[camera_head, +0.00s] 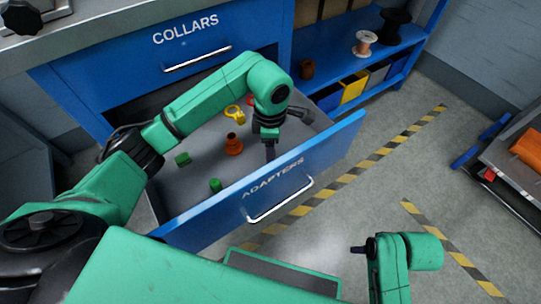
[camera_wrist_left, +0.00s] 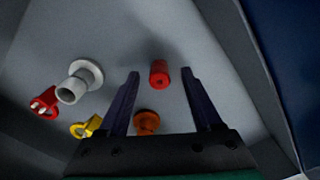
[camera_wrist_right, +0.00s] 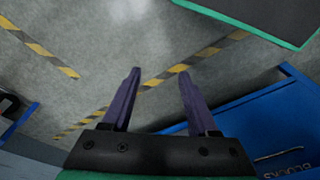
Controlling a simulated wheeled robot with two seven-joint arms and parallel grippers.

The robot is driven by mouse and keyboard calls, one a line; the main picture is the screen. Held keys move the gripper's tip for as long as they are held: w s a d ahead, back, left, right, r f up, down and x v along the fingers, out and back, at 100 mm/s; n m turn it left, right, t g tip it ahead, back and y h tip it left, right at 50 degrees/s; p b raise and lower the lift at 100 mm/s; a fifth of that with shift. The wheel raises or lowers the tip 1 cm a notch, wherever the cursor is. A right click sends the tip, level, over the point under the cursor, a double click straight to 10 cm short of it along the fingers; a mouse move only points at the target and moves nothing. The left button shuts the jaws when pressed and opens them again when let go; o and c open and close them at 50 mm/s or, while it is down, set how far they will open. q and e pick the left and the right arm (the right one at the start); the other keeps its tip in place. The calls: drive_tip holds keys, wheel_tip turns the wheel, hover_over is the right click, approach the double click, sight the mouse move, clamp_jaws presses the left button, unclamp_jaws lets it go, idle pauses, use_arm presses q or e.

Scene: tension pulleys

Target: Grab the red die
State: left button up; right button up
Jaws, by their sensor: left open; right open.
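A short red cylinder with a dark hole in its end (camera_wrist_left: 159,74) lies on the drawer floor; it is the closest match to the red die. In the left wrist view it shows between the fingertips of my left gripper (camera_wrist_left: 160,79), which is open and points down into the drawer; I see no contact. In the head view that gripper (camera_head: 270,150) and its arm hide the cylinder. Another red piece, with two pale holes (camera_wrist_left: 43,103), lies at the left. My right gripper (camera_wrist_right: 160,74) is open and empty over the floor, outside the drawer.
The open ADAPTERS drawer (camera_head: 325,155) also holds a grey flanged piece (camera_wrist_left: 80,80), a yellow ring piece (camera_head: 233,112), an orange flanged piece (camera_head: 233,145) and green pieces (camera_head: 182,159). The drawer's walls surround my left gripper. The COLLARS drawer (camera_head: 180,55) above is shut.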

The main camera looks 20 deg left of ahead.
use_arm(q)
drive_tip(key=shift+f, duration=0.85)
drive_tip(key=shift+r, duration=0.1)
clamp_jaws()
use_arm(e)
drive_tip(key=shift+r, duration=0.4)
